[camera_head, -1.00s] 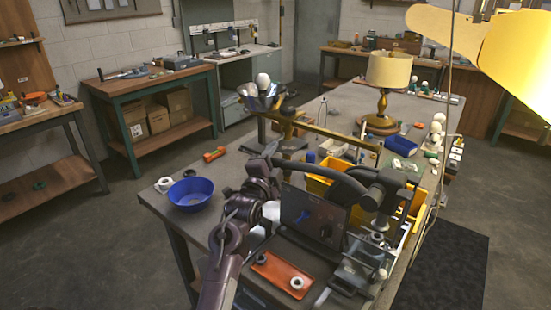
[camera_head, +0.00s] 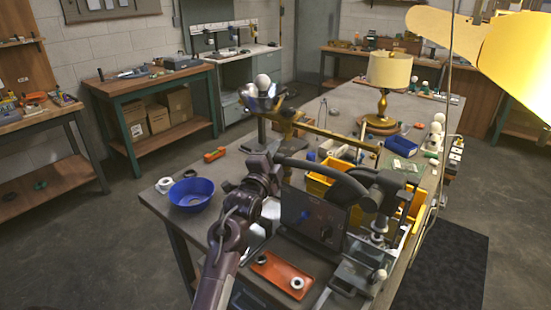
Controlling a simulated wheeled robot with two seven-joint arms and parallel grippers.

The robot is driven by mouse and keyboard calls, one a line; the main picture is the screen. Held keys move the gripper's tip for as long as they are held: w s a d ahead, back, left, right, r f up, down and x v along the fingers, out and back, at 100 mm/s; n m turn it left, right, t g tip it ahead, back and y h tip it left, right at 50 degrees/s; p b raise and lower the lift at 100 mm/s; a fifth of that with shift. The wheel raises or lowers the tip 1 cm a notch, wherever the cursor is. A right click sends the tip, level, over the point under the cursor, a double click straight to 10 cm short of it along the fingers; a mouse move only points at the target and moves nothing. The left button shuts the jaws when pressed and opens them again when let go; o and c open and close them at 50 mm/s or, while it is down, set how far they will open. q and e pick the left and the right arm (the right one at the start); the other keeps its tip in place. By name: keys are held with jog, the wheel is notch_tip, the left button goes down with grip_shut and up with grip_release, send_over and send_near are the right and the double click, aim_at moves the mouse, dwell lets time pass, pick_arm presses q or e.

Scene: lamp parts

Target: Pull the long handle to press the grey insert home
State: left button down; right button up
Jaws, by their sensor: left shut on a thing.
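The long handle (camera_head: 338,173) is a dark curved lever that runs from the press (camera_head: 385,197) leftward to my left gripper (camera_head: 274,168). My left gripper is shut on the handle near its free end; the fingers are small and dark here, so the exact grip is hard to see. The press stands at the near right of the bench, with its ram pointing down. A small pale grey part (camera_head: 378,238) sits below the ram; I cannot tell how deep the grey insert sits. My right gripper is not in view.
A dark panel box (camera_head: 310,215) stands beside the press, with an orange tray (camera_head: 268,270) in front. A blue bowl (camera_head: 191,194) is at the left bench edge. Yellow bins (camera_head: 318,184), a brass lamp (camera_head: 383,95) and a brass arm (camera_head: 330,132) stand behind.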

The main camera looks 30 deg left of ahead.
pick_arm(q)
jog(key=d+r+m+t+h+p, duration=0.1)
jog(key=d+r+m, duration=0.3)
jog(key=r, duration=0.6)
jog(key=d+r+m+t+h+p, duration=0.1)
jog(key=d+r+m, duration=0.4)
jog(key=r, duration=0.5)
jog(key=shift+s+m+h+p, duration=0.55)
jog(key=shift+m+h, duration=0.35)
jog(key=shift+m, duration=0.5)
jog(key=shift+w, duration=0.1)
jog(key=c, duration=1.5)
grip_release()
jog(key=o, duration=0.4)
jog(key=shift+w+d, duration=0.1)
jog(key=shift+d, duration=0.15)
jog(key=shift+c, duration=0.2)
jog(key=shift+f, duration=0.1)
jog(key=shift+f, duration=0.1)
